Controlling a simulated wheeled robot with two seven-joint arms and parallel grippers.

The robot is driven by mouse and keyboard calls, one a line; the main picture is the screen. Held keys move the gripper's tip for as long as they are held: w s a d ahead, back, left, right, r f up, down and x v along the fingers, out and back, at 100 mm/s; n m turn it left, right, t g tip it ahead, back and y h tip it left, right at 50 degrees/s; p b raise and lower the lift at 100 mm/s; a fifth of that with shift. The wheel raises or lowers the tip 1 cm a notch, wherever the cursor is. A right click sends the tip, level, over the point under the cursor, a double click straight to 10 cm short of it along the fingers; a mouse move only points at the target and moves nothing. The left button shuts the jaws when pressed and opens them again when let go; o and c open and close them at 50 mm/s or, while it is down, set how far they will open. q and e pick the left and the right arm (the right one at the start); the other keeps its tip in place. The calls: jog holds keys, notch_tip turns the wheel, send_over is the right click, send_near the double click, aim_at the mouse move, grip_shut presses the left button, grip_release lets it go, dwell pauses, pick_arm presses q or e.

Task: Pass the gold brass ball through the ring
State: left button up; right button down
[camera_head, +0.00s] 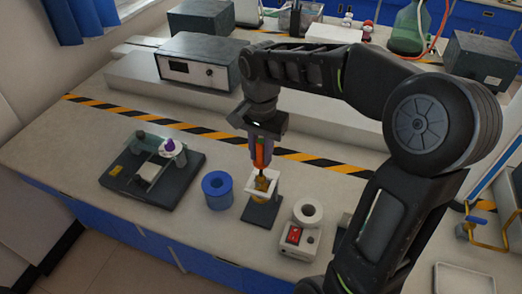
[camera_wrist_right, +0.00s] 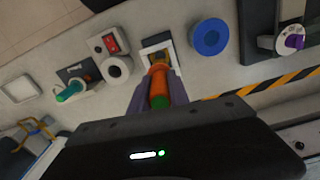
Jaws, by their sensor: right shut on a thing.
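My right gripper (camera_head: 261,160) is shut on an orange and green handle (camera_head: 260,152) that points down. The handle also shows between the fingers in the right wrist view (camera_wrist_right: 159,85). At its lower end, gold-coloured metal (camera_head: 262,184), likely the brass ball, sits within the opening of a white square frame (camera_head: 274,189). The frame stands over a dark base plate (camera_head: 261,213) and also shows in the right wrist view (camera_wrist_right: 146,50). The fingers and frame partly hide the gold part, so I cannot tell how deep the ball is or separate it from the ring. My left gripper is out of view.
A blue ring-shaped block (camera_head: 216,190) stands close left of the frame. A white box with a red switch (camera_head: 294,236) and a white cylinder (camera_head: 308,211) are close right. A dark tray apparatus (camera_head: 150,172) lies left. A grey instrument (camera_head: 197,62) stands behind. The bench's front left is clear.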

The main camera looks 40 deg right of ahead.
aim_at(261, 175)
jog(key=shift+f, duration=0.1)
dwell(0.4)
jog(key=shift+f+b, duration=1.2)
jog(key=shift+f, duration=0.2)
jog(key=shift+f, duration=0.1)
jog(key=shift+f+b, duration=0.5)
jog(key=shift+f, duration=0.05)
jog(key=shift+f+b, duration=1.8)
jog(key=shift+f, duration=0.5)
dwell(3.2)
